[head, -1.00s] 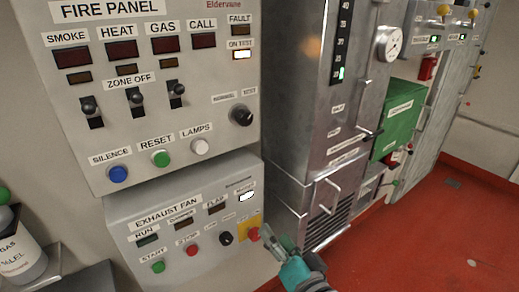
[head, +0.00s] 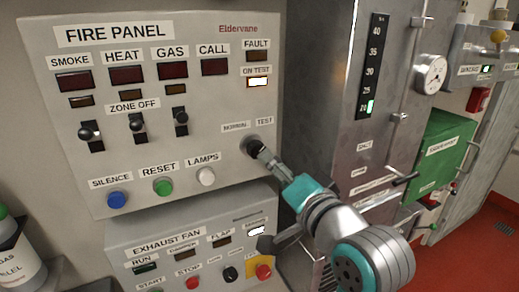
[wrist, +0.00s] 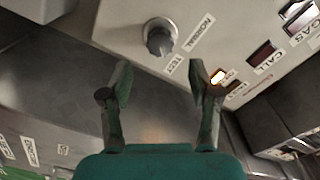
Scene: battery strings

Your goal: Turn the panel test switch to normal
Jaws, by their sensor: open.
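The panel test switch (head: 251,145) is a dark round knob at the lower right of the grey fire panel (head: 230,100), below the NORMAL and TEST labels. It also shows in the wrist view (wrist: 160,40), beyond my fingertips, with TEST and NORMAL beside it. Which label its handle points at is hard to tell. The ON TEST lamp (head: 257,82) is lit. My gripper (head: 268,158) is at the knob's lower right in the head view, partly overlapping it. In the wrist view my gripper (wrist: 160,74) is open, with nothing between its fingers.
The exhaust fan panel (head: 120,245) with buttons and a red knob (head: 263,271) is just below. Zone-off toggles (head: 138,126) and coloured buttons lie to the left. A metal cabinet (head: 320,60) stands to the right. Red floor (head: 470,250) is open at the far right.

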